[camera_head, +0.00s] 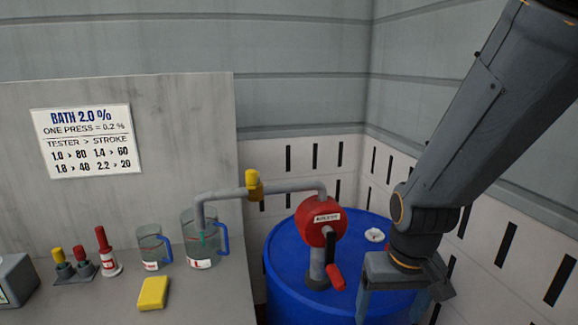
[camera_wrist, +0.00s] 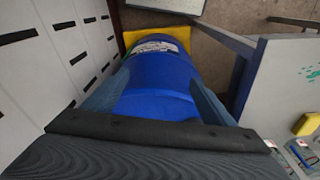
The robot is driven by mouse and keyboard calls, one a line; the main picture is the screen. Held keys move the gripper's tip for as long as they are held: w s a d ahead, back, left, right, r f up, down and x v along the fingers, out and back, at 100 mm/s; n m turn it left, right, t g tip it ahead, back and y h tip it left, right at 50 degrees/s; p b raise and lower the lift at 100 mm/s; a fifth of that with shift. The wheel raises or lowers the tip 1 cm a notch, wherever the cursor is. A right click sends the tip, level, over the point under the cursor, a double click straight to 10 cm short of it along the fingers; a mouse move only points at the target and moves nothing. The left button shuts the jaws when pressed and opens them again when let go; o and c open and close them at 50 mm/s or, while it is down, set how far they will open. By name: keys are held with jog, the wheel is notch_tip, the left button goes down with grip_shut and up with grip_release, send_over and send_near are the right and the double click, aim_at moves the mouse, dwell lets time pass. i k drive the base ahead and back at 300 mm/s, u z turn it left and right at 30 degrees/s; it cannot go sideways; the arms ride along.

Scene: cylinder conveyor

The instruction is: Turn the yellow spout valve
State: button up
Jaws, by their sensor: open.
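The yellow spout valve (camera_head: 254,184) sits on the grey spout pipe (camera_head: 285,187), between the red pump head and the larger jug. My gripper (camera_head: 391,305) is at the lower right in the head view, pointing down beside the blue drum (camera_head: 285,262), well to the right of and below the valve. Its fingers are apart with nothing seen between them. In the wrist view my gripper (camera_wrist: 158,95) is open, with the blue drum (camera_wrist: 160,85) showing beyond the fingers. The valve does not show in the wrist view.
The red pump (camera_head: 318,222) with its crank handle (camera_head: 336,277) stands on the drum, between my gripper and the valve. The spout ends in a large jug (camera_head: 202,240). A smaller jug (camera_head: 152,250), yellow sponge (camera_head: 153,292) and red-topped bottle (camera_head: 106,252) stand left. Walls close in behind.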

aim_at(252, 178)
jog(key=z, duration=0.05)
jog(key=k, duration=0.5)
jog(key=z, duration=0.9)
jog(key=k, duration=0.6)
jog(key=u, duration=0.9)
jog(key=i, duration=0.5)
jog(key=z, duration=0.05)
